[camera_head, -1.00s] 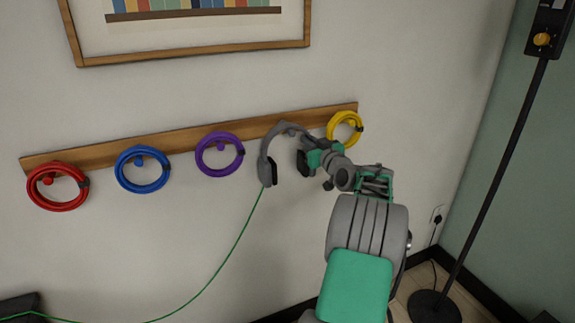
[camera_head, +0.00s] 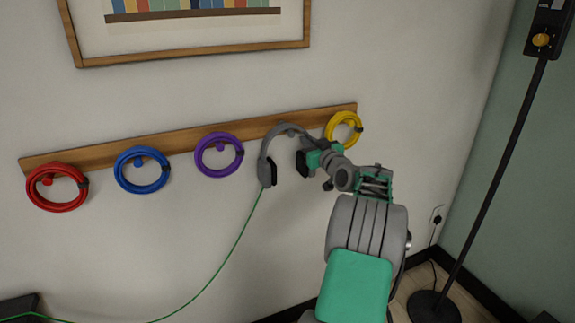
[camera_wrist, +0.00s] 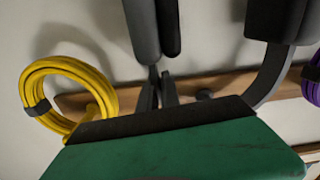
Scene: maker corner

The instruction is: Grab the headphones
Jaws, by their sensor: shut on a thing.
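The grey headphones (camera_head: 265,160) hang at a peg on the wooden wall rail, with a green cable running from the left cup down to the lower left. My gripper (camera_head: 314,155) is at their right side and hides part of the right cup. In the wrist view, my gripper's dark fingers (camera_wrist: 157,92) are shut on the headphones (camera_wrist: 272,75) at a thin part beside one ear cup. The other cup shows at the upper right of that view. The exact grip contact is partly hidden.
A yellow cable coil (camera_head: 341,124) hangs close beside my gripper. Purple (camera_head: 219,156), blue (camera_head: 142,170) and red (camera_head: 57,187) coils hang farther left on the rail (camera_head: 110,154). A framed picture (camera_head: 190,57) is above. A dark stand (camera_head: 492,170) rises at right.

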